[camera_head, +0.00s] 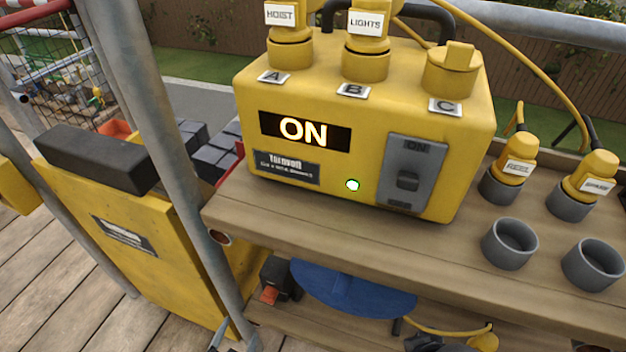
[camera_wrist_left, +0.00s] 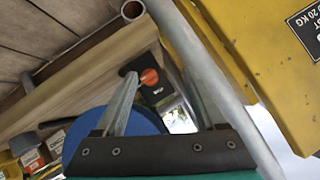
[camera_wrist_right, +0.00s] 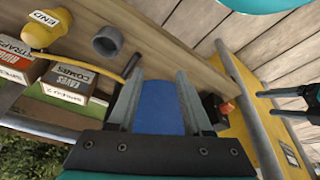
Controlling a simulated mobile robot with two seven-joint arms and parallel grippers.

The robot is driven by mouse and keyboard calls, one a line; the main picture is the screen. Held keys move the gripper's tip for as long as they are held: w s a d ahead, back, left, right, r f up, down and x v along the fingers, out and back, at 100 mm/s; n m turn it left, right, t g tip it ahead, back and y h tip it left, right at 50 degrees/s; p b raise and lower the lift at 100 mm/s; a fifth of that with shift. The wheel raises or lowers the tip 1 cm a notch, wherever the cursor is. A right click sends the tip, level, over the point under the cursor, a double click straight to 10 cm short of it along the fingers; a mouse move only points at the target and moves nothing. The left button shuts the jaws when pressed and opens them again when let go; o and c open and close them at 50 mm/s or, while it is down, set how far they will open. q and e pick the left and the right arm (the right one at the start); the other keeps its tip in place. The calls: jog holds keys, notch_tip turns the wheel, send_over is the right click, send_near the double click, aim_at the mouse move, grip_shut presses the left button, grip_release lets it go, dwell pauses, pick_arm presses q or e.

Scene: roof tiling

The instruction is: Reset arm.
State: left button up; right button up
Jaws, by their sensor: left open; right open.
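My left gripper shows in the left wrist view (camera_wrist_left: 164,82), open and empty, its two grey fingers spread apart. Only a small part of it appears at the bottom edge of the head view (camera_head: 225,338), beside a grey scaffold pole (camera_head: 165,130). My right gripper shows in its own wrist view (camera_wrist_right: 159,78), open and empty, in front of a blue round object (camera_wrist_right: 158,118) seen between the fingers. At the right edge of that view are dark fingers of my other gripper (camera_wrist_right: 268,102). My right gripper is not visible in the head view.
A yellow power box (camera_head: 345,180) reads ON, with a green light and plugs on top. It stands on a wooden bench (camera_head: 400,250) with grey sockets (camera_head: 510,243). A yellow cabinet (camera_head: 150,240) stands left. A blue disc (camera_head: 350,288) lies below the bench top.

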pick_arm(q)
jog(key=s+r+n+g, duration=0.5)
jog(key=s+r+g, duration=0.35)
jog(key=r, duration=0.65)
pick_arm(e)
jog(key=v, duration=0.6)
pick_arm(q)
notch_tip(320, 180, down, 16)
jog(key=a+p, duration=0.2)
jog(key=p, duration=0.4)
pick_arm(e)
notch_tip(320, 180, down, 15)
jog(key=d, duration=0.2)
pick_arm(q)
jog(key=s+a+f+y+p, duration=0.1)
jog(key=s+a+f+p, duration=0.4)
jog(key=s+f, duration=0.3)
jog(key=s, duration=0.3)
jog(key=shift+s+a+f, duration=0.3)
jog(key=shift+s+f, duration=0.05)
pick_arm(e)
jog(key=s+d+f+g+h, duration=0.1)
jog(key=s+d+f, duration=0.4)
jog(key=s+f, duration=0.4)
jog(key=shift+s+d, duration=0.25)
jog(key=shift+s, duration=0.9)
